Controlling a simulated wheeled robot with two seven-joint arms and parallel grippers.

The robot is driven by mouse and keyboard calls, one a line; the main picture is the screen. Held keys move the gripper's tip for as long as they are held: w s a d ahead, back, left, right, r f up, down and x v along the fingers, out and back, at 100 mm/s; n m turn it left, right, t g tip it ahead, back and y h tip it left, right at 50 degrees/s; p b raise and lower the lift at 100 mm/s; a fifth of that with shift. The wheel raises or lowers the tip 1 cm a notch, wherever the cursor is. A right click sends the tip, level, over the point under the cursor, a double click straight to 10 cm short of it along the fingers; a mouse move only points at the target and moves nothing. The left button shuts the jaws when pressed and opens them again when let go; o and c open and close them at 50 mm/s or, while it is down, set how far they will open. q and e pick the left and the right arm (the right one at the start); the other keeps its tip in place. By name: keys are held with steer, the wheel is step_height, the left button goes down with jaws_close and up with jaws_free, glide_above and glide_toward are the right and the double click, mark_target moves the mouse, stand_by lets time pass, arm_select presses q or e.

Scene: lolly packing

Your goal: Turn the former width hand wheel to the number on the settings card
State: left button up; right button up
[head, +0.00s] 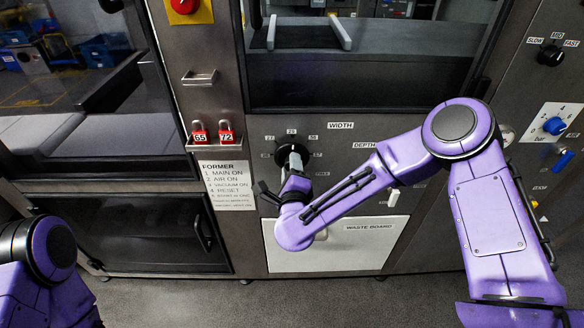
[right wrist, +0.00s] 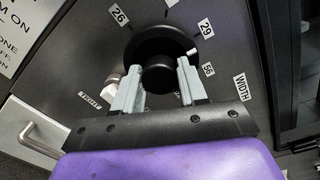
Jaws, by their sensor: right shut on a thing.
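The black width hand wheel (head: 283,151) is on the steel panel, left of the WIDTH label (head: 340,125). My right gripper (head: 295,162) is at its front. In the right wrist view the gripper (right wrist: 159,72) has one grey finger on each side of the wheel's round black hub (right wrist: 158,76), shut on it. My left gripper is out of view.
A white WASTE BOARD flap (head: 345,256) lies below the wheel. A DEPTH label (head: 364,145) is to the right, partly near my right forearm. A glazed window (head: 360,80) is above.

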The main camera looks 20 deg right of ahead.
steer(key=shift+n, duration=0.8)
steer(key=shift+f, duration=0.1)
steer(key=o, duration=1.1)
steer(key=shift+c, duration=0.2)
steer(key=b+v, duration=0.2)
steer(key=v, duration=0.8)
steer(key=shift+s, duration=0.3)
steer(key=shift+a, duration=0.1)
